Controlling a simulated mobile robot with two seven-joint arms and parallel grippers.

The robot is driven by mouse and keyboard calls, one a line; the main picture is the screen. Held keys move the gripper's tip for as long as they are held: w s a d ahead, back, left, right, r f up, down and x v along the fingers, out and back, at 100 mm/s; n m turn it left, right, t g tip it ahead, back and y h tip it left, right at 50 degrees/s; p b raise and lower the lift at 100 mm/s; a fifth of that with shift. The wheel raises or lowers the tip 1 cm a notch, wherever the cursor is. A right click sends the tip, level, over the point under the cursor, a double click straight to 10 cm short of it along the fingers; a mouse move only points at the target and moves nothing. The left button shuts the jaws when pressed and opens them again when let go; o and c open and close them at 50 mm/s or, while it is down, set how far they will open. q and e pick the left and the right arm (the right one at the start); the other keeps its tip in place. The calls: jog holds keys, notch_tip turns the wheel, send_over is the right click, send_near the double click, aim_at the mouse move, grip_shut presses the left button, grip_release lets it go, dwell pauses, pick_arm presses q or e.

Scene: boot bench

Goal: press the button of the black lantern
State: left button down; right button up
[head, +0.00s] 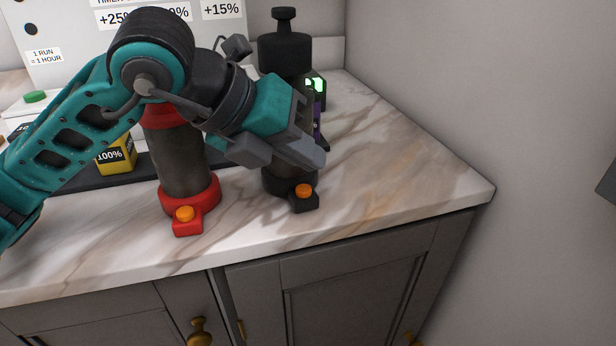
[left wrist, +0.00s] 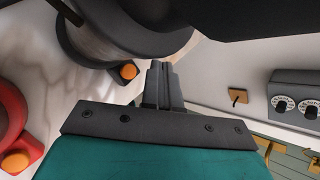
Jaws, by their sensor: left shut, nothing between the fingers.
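The black lantern (head: 285,52) stands upright on the marble counter, its middle hidden behind my left gripper (head: 314,158). Its orange button (head: 303,191) sits on a small black block at the front of its base. In the left wrist view the button (left wrist: 129,71) shows just left of my fingertips (left wrist: 160,70). The left gripper is shut and empty. Its fingertips appear above the button in the head view, and I see a gap between them. My right gripper is not recognisable in view.
A red lantern (head: 180,165) with its own orange button (head: 185,213) stands to the left, partly behind my left arm. A yellow 100% block (head: 116,158) and a device with a green display (head: 316,86) are behind. The counter to the right is clear up to the wall.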

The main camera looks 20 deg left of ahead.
jog(key=shift+r, duration=0.6)
jog(key=shift+a, duration=0.1)
jog(key=shift+p, duration=0.3)
grip_shut()
dwell(0.9)
